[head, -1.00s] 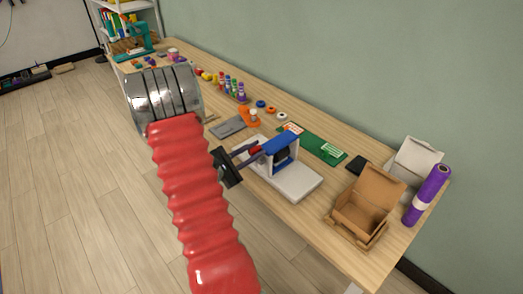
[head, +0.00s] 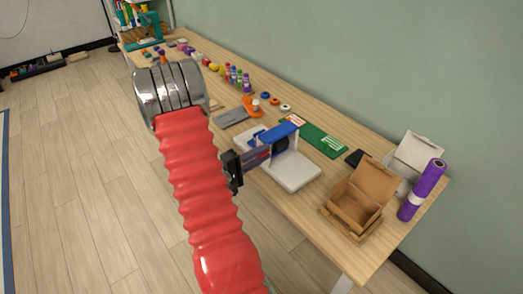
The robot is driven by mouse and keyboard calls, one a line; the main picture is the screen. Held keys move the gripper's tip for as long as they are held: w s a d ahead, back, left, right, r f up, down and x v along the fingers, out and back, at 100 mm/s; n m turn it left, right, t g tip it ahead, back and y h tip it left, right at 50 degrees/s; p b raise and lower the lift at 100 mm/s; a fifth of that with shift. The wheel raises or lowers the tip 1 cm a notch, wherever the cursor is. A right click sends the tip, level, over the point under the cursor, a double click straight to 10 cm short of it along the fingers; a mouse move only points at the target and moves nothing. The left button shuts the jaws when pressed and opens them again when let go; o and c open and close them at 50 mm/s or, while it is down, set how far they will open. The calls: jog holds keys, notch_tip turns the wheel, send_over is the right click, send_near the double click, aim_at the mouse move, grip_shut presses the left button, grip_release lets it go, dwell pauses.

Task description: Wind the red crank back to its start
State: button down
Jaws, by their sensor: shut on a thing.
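The crank device stands on the long wooden table, with a white base (head: 293,174), a blue frame (head: 279,132) and a dark round part inside it. My gripper (head: 260,156) reaches in from the left at the side of the blue frame, its fingers closed around the red crank (head: 263,148). Only a little red shows between and behind the fingers, so most of the crank and its exact angle are hidden. My red ribbed arm covers the area left of the device.
An open cardboard box (head: 354,204), a white box (head: 415,158) and a purple roll (head: 422,190) stand at the right end. A green board (head: 320,139), a grey plate (head: 231,118) and an orange tool (head: 251,106) lie behind the device.

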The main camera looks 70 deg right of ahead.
jog(key=shift+f+m, duration=0.4)
jog(key=shift+m, duration=0.5)
jog(key=shift+d, duration=0.1)
jog(key=shift+s, duration=0.1)
jog(key=c, duration=1.6)
grip_release()
jog(key=shift+o, duration=0.2)
jog(key=shift+s, duration=0.1)
jog(key=v, duration=1.4)
jog(key=shift+f, duration=0.15)
